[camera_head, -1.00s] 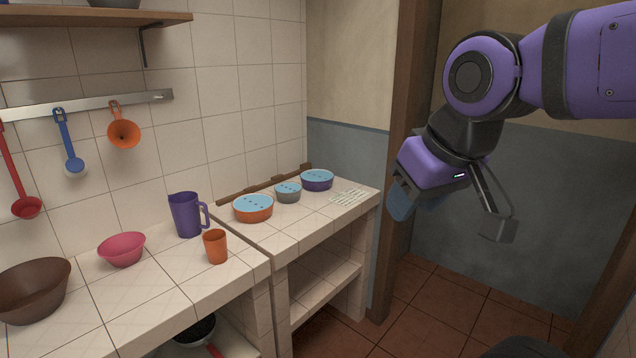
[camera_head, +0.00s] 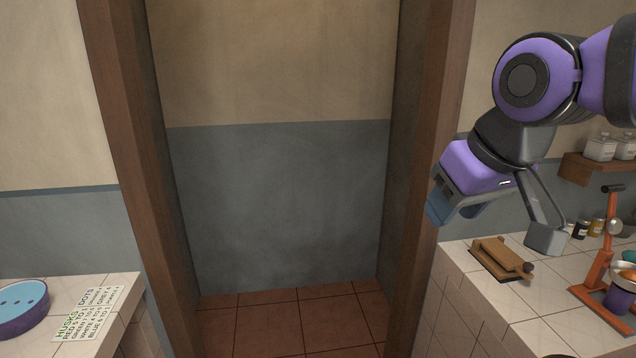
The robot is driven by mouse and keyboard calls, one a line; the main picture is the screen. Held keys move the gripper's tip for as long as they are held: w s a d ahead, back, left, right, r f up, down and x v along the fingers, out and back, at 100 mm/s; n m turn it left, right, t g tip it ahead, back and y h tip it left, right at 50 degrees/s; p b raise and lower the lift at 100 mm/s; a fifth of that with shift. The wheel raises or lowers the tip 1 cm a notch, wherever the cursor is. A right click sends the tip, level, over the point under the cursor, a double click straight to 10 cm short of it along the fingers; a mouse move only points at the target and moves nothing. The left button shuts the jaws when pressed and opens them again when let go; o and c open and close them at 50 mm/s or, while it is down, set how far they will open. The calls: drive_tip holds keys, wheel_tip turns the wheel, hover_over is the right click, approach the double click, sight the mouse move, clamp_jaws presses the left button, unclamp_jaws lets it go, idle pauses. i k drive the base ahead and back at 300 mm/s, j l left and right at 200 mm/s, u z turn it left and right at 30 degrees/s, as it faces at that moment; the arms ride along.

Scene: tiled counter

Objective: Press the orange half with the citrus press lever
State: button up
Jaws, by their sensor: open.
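The orange citrus press (camera_head: 597,272) stands on the tiled counter at the right edge. Its upright rises to a dark-ended handle (camera_head: 612,188) near the top. A purple cup (camera_head: 619,301) stands at the press, partly cut off by the frame edge. A small orange shape (camera_head: 629,276) shows above the cup, in or by a pale bowl; I cannot tell for sure that it is the orange half. My gripper (camera_head: 494,225) is open and empty, in the air left of the press, its fingers spread wide.
A wooden hinged press (camera_head: 500,259) lies on the right counter (camera_head: 470,300). Small jars (camera_head: 588,229) stand behind it, and white containers (camera_head: 603,148) on a shelf. A doorway separates this counter from the left one, with a purple blue-topped bowl (camera_head: 22,312) and written card (camera_head: 88,313).

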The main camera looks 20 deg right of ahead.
sight(613, 225)
drive_tip(key=i+z, duration=0.15)
drive_tip(key=z, duration=0.25)
drive_tip(key=i+j+z, duration=0.15)
drive_tip(key=z, duration=0.25)
drive_tip(key=i+j+z, duration=0.15)
drive_tip(key=z, duration=0.25)
drive_tip(key=i+j+z, duration=0.1)
drive_tip(key=z, duration=0.3)
drive_tip(key=j+z, duration=0.45)
drive_tip(key=i+j+z, duration=0.2)
drive_tip(key=j+z, duration=0.25)
drive_tip(key=j, duration=0.15)
drive_tip(key=i+j+z, duration=0.1)
drive_tip(key=j+z, duration=0.3)
drive_tip(key=j, duration=0.2)
drive_tip(key=j+z, duration=0.45)
drive_tip(key=j, duration=0.2)
